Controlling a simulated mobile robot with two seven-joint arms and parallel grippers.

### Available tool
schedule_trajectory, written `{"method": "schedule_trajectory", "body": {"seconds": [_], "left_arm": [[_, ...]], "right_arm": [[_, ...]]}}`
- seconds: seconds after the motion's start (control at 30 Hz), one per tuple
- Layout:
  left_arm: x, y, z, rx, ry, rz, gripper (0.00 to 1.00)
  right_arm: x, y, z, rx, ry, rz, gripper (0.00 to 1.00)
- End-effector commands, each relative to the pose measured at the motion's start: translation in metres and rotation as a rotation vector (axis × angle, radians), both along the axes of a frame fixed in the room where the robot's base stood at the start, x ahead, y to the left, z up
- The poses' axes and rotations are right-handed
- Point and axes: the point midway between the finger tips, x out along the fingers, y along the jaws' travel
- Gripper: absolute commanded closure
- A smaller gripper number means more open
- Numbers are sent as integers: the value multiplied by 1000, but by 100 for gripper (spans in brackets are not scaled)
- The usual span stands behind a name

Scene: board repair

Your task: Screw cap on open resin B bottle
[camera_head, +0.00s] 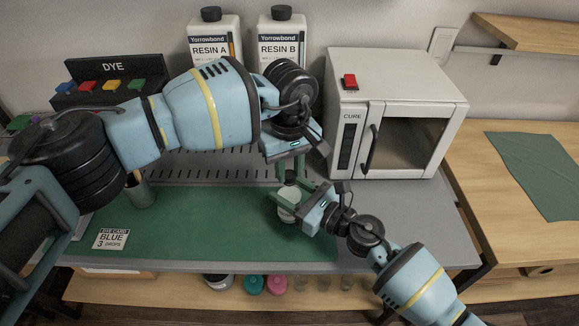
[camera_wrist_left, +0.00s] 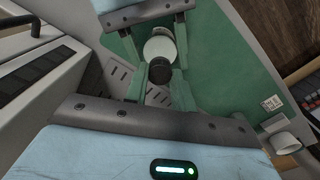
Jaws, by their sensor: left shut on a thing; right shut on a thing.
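A small pale bottle (camera_head: 288,205) stands upright over the green mat. My right gripper (camera_head: 294,205) is shut around its body from the right. My left gripper (camera_head: 290,176) reaches down from above and is shut on a black cap (camera_head: 291,178) at the top of the bottle. In the left wrist view the black cap (camera_wrist_left: 160,71) lies between my left fingers, close to a round white surface (camera_wrist_left: 160,48) between the right gripper's fingers. I cannot tell whether the cap is seated. The large Resin B bottle (camera_head: 280,48) stands at the back with a black cap on top.
A Resin A bottle (camera_head: 214,38) stands left of Resin B. A white cure oven (camera_head: 395,110) fills the back right of the bench. A dye rack (camera_head: 112,80), a grey cup (camera_head: 140,194) and a "BLUE" card (camera_head: 111,239) are at left. The mat's middle (camera_head: 200,230) is clear.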

Motion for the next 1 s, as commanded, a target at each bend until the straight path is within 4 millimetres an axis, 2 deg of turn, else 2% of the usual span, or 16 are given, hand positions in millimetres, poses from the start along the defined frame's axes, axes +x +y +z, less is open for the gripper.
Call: {"method": "schedule_trajectory", "body": {"seconds": [0.5, 0.7, 0.83, 1.0], "left_arm": [[0, 0, 1, 0, -1, -827, 96], [0, 0, 0, -1, 0, -1104, 96], [0, 0, 0, -2, -1, -1201, 96], [0, 0, 0, -2, -1, -1231, 96]], "right_arm": [[0, 0, -1, -1, 1, -1, 100], [0, 0, -1, -1, 1, -1, 100], [0, 0, -1, -1, 1, -1, 100], [0, 0, -1, -2, 1, -1, 100]]}}
